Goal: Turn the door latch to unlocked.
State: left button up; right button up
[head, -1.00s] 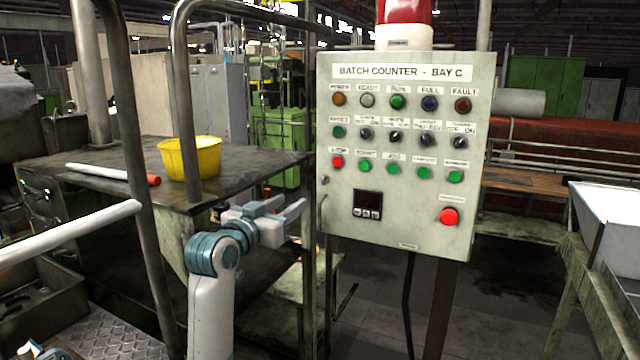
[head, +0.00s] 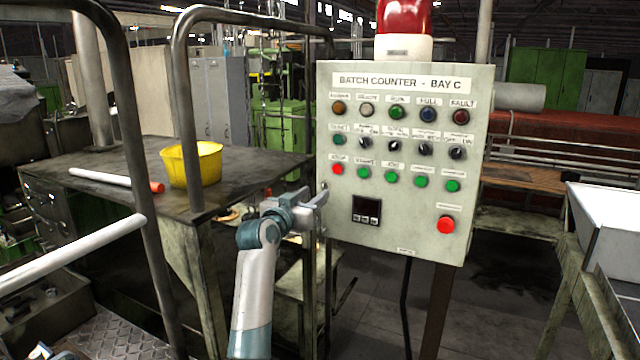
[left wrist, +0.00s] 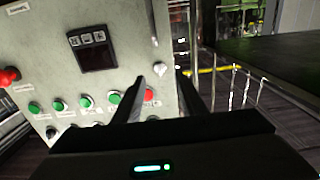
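The door latch (left wrist: 159,69) is a small pale knob near the edge of the control panel door in the left wrist view. It appears just beyond the gap between the fingertips of my left gripper (left wrist: 160,82). The two fingers are apart with nothing between them. In the head view the left gripper (head: 322,196) is at the left edge of the batch counter panel (head: 400,225), by the latch spot. The latch's exact turn angle is too small to tell. My right gripper is not in view.
The panel carries several lamps, switches and buttons, with a red button (head: 446,225) low on the right. A dark table (head: 100,165) on the left holds a yellow bucket (head: 192,165) and a white rod (head: 100,177). Metal rails (head: 180,90) stand near my left arm.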

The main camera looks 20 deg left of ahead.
aim_at(323, 187)
pick_arm(q)
jog(key=shift+w+d+p, duration=0.1)
jog(key=shift+w+p, duration=0.8)
jog(key=shift+w, duration=1.6)
grip_shut()
